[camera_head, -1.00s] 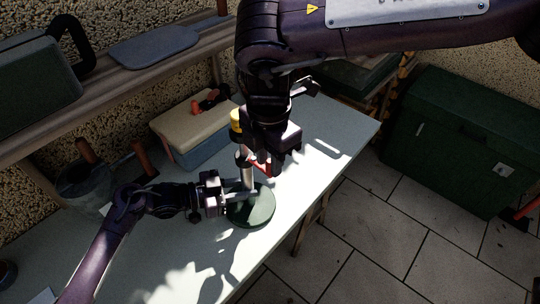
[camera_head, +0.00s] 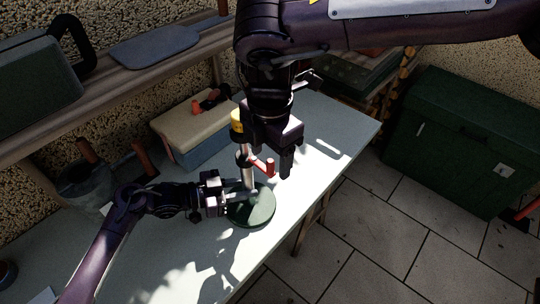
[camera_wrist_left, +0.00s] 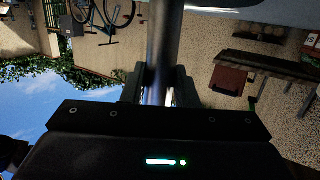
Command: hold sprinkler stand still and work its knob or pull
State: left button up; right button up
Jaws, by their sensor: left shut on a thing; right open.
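The sprinkler stand stands upright on the table, with a round dark green base (camera_head: 252,208), a grey post (camera_head: 248,180), a yellow part (camera_head: 237,122) near the top and a red handle (camera_head: 268,167) on its right side. My left gripper (camera_head: 238,190) is shut on the post, low above the base. The post also runs between its fingers in the left wrist view (camera_wrist_left: 164,50). My right gripper (camera_head: 286,168) is open, pointing down just right of and behind the red handle. Whether it touches the handle I cannot tell. The top of the stand is partly hidden by my right gripper.
A blue box with a cream lid (camera_head: 193,130) stands behind the stand, with a red-and-black tool on it. A grey bucket (camera_head: 84,184) is at the left. A wooden shelf runs along the wall. The table's right part (camera_head: 335,135) is clear.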

jog(key=shift+r, duration=0.95)
jog(key=shift+s+d, duration=0.1)
jog(key=s+d, duration=0.3)
jog(key=shift+s+d, duration=0.1)
jog(key=shift+s, duration=0.2)
notch_tip(320, 180, up, 12)
dwell(0.4)
